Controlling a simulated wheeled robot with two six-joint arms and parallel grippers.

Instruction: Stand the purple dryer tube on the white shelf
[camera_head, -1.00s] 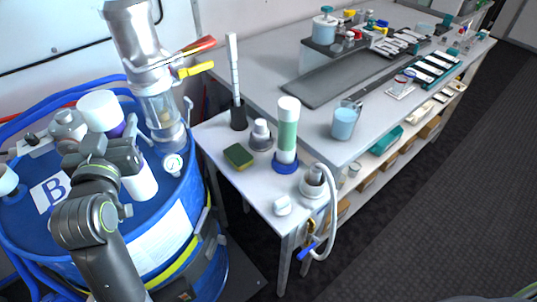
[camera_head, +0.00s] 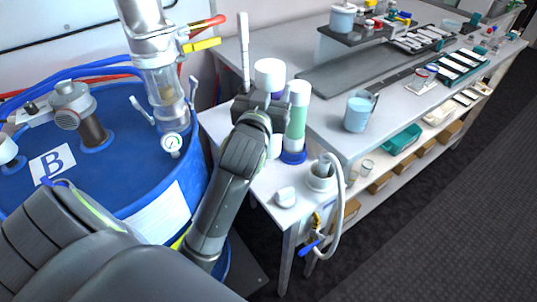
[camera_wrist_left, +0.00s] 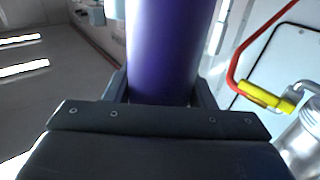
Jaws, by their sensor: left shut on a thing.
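The purple dryer tube (camera_wrist_left: 165,45) fills the space between my fingers in the left wrist view. In the head view its white cap (camera_head: 269,72) shows above my left gripper (camera_head: 264,108), and a pale lower end shows below it. The gripper is shut on the tube, which looks about upright over the white shelf (camera_head: 262,184). Whether its base touches the shelf is hidden by my arm. A green tube (camera_head: 296,120) in a blue base stands close to its right. My right gripper is not in view.
A small white item (camera_head: 286,197) and a white cup with a hose (camera_head: 321,175) are at the shelf's front. A tall white stick (camera_head: 243,50) rises behind. A blue drum (camera_head: 120,185) stands left. A bench with a blue beaker (camera_head: 357,112) lies right.

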